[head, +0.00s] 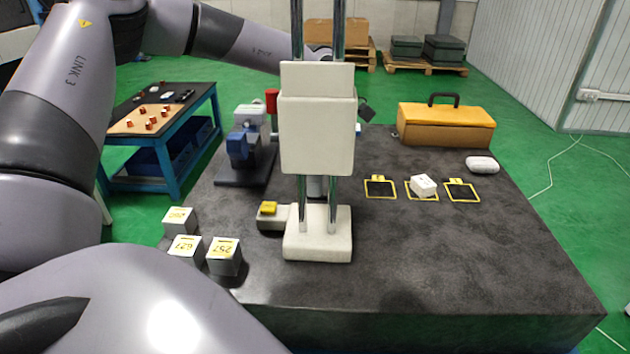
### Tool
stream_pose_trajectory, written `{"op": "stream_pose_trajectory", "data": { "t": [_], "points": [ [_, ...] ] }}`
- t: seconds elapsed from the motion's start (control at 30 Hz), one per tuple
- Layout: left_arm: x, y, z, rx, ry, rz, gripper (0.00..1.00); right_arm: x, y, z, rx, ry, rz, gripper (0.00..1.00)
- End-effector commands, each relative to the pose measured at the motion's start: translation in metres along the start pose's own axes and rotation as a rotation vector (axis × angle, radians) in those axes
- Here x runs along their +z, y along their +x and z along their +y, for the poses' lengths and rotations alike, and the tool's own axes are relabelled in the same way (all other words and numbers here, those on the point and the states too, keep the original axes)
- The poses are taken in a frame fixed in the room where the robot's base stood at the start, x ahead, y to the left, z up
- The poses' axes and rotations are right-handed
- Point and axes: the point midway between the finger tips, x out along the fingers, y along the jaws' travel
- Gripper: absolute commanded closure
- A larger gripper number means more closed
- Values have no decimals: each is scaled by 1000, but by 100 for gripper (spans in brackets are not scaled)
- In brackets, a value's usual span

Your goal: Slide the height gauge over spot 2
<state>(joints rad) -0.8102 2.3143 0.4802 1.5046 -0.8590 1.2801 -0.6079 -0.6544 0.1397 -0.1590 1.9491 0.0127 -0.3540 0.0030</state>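The height gauge has a pale base (318,247), two chrome columns and a large pale slider (317,135). It stands upright on the dark stone table, left of three yellow-framed spots. The left spot (380,188) and right spot (462,191) look empty. The middle spot (413,196) carries a white block (423,185), turned askew. I cannot read the spots' numbers. My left arm reaches in from the left and passes behind the gauge's columns. Its gripper is hidden behind the slider, so I cannot tell its grip. My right gripper is not in view.
Several numbered metal cubes (224,257) stand left of the gauge base. A blue-grey fixture (245,150), a yellow toolbox (446,127) and a white rounded case (482,164) stand farther back. The table's front right is clear.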

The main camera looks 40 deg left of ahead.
Motion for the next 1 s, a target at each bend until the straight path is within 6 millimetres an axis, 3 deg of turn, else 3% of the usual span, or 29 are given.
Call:
{"op": "stream_pose_trajectory", "data": {
  "t": [0.2,0.43,0.47,0.57,0.6,1.0],
  "points": [
    [0,16,0,0,-1,0,62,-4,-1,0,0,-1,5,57],
    [0,18,0,1,-1,-1,62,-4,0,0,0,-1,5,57],
    [0,18,0,1,-1,-1,65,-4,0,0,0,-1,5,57],
    [0,18,0,1,-1,-1,98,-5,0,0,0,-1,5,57],
    [0,18,0,1,-1,-1,100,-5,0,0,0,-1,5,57],
    [-2,17,0,2,0,-2,100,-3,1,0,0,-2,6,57]
  ]
}}
